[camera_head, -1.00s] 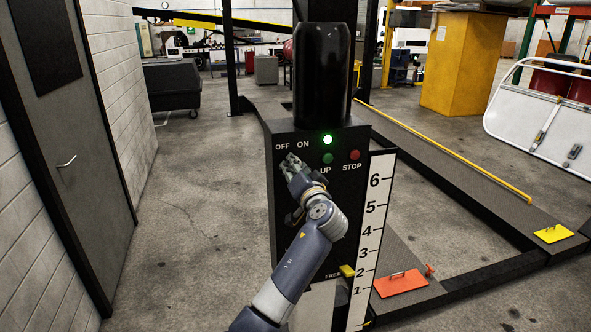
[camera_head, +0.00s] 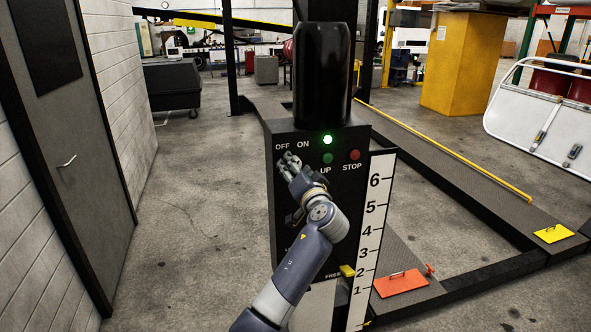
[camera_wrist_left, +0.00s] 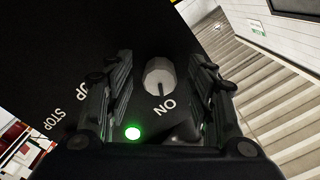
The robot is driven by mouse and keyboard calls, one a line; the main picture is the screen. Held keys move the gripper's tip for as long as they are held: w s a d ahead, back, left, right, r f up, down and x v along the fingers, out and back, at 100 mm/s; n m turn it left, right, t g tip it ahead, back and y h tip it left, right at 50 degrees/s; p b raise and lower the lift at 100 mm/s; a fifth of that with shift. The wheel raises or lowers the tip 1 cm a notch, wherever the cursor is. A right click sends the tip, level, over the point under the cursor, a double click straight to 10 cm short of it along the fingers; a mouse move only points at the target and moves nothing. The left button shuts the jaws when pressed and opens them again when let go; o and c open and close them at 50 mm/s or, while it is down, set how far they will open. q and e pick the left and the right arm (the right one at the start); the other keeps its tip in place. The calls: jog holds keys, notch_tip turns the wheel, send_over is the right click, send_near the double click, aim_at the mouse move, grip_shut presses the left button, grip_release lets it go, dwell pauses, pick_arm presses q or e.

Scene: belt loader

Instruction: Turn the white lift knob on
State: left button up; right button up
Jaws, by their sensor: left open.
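The white lift knob (camera_wrist_left: 160,76) shows in the left wrist view, on the black control box (camera_head: 350,205). A dark mark on the knob points toward the word ON. My left gripper (camera_wrist_left: 165,85) is open, with one finger on each side of the knob; I cannot tell whether they touch it. In the head view my left gripper (camera_head: 289,162) is at the panel just below the OFF and ON labels and hides the knob. A green lamp (camera_head: 327,139) above the UP button is lit. My right gripper is not in view.
A green UP button (camera_head: 327,158) and a red STOP button (camera_head: 355,155) sit right of the gripper. A numbered white scale (camera_head: 371,225) runs down the box's right side. The floor to the left is clear up to the grey door (camera_head: 75,150).

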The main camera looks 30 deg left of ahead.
pick_arm(q)
jog(key=v, duration=1.1)
jog(key=shift+s+d, duration=0.2)
jog(key=shift+d, duration=0.05)
